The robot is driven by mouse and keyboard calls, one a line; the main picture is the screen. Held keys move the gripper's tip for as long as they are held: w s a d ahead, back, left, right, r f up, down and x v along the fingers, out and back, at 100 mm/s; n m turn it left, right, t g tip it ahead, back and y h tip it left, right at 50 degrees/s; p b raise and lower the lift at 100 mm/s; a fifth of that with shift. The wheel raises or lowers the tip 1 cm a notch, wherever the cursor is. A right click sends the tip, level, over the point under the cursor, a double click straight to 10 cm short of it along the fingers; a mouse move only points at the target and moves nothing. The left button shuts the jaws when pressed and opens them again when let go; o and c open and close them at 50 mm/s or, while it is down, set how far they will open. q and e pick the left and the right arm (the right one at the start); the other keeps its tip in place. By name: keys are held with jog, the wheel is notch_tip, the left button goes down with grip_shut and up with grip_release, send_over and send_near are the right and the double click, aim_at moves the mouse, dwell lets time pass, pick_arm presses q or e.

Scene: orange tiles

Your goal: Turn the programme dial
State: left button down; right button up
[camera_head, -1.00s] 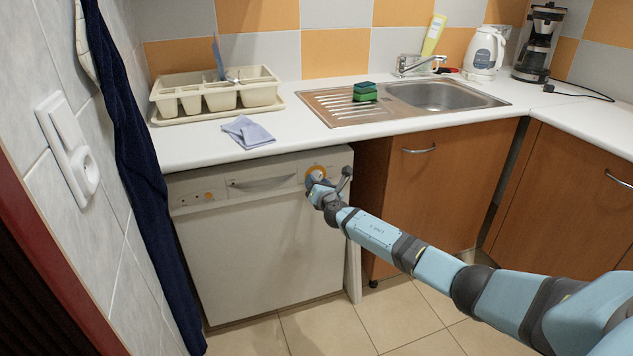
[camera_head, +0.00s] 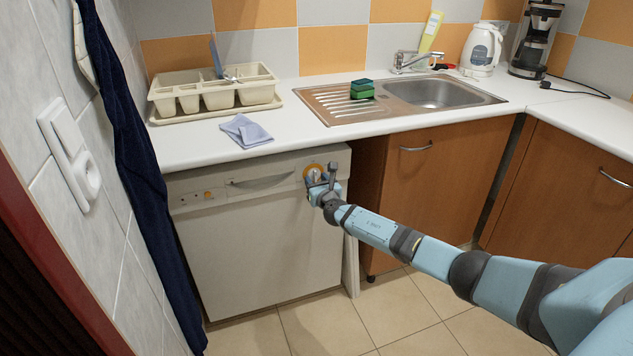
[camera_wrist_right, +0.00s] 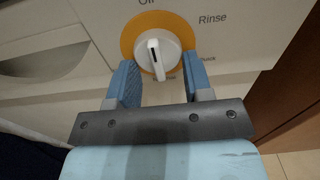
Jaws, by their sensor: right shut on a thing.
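The programme dial is a white knob (camera_wrist_right: 157,52) with a raised grip bar and a dark mark near the bar's upper end, inside an orange ring (camera_wrist_right: 130,37). The bar stands nearly upright, its top leaning slightly left. My right gripper (camera_wrist_right: 161,80) has its blue fingers on either side of the knob and is shut on it. In the head view the right gripper (camera_head: 320,186) is at the orange dial ring (camera_head: 312,168), at the upper right of the white dishwasher (camera_head: 262,255). My left gripper is not in view.
The panel reads "Rinse" right of the dial, with a partly cut label above. A dishwasher handle recess (camera_head: 262,181) lies left of it. The counter (camera_head: 295,126) above holds a blue cloth (camera_head: 246,130) and cream rack (camera_head: 215,92). A dark blue cloth (camera_head: 135,160) hangs at left.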

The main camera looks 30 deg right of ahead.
jog(key=o, duration=0.9)
jog(key=shift+c, duration=0.2)
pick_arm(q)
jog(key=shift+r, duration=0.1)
pick_arm(e)
jog(key=shift+s, duration=0.25)
pick_arm(q)
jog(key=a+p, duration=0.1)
jog(key=p, duration=0.3)
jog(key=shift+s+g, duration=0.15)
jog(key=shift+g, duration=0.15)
pick_arm(e)
jog(key=v, duration=1.3)
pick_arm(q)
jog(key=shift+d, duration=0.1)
pick_arm(e)
jog(key=shift+s, duration=0.15)
